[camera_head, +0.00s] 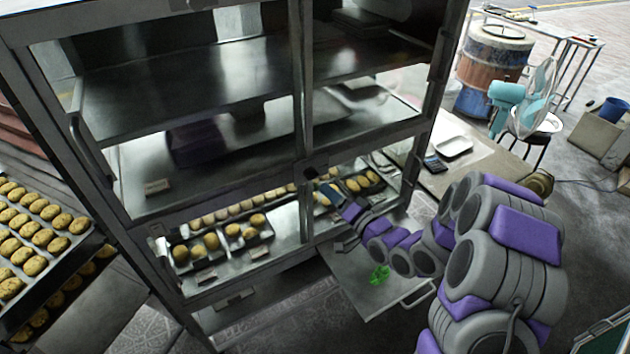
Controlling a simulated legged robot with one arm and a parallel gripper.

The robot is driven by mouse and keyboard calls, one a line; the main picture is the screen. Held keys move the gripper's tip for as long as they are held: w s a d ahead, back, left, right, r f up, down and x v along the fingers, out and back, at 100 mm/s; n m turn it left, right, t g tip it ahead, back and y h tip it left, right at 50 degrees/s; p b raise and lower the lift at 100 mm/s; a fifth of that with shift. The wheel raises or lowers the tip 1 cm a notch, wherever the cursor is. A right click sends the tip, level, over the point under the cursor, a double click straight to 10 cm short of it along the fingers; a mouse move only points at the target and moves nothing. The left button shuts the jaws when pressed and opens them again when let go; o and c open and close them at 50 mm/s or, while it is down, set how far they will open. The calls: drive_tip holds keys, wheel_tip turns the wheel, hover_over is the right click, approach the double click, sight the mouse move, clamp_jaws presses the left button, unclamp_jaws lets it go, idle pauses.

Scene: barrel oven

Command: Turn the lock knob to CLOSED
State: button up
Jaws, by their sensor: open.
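A metal-framed glass cabinet (301,100) fills the left and middle of the view. A small dark piece (311,172) sits on its middle post; I cannot tell whether this is the lock knob, and no CLOSED marking is readable. My gripper (329,190) is at the end of my grey and purple arm, which reaches in from the right. It is open, close to the middle post and just right of the dark piece. Its fingertips are small and dark here, and I cannot tell whether they touch anything.
Trays of buns (243,233) stand in the cabinet's lower level. A metal panel (352,290) with a green item (379,275) juts out below my arm. More bun trays (28,240) are at left. A barrel (489,72) and a blue fan (533,98) stand behind at right.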

sight(311, 175)
drive_tip(key=b+x, duration=0.1)
drive_tip(key=x, duration=0.7)
drive_tip(key=shift+w+a, duration=0.2)
drive_tip(key=shift+w, duration=0.05)
drive_tip(key=c, duration=1.1)
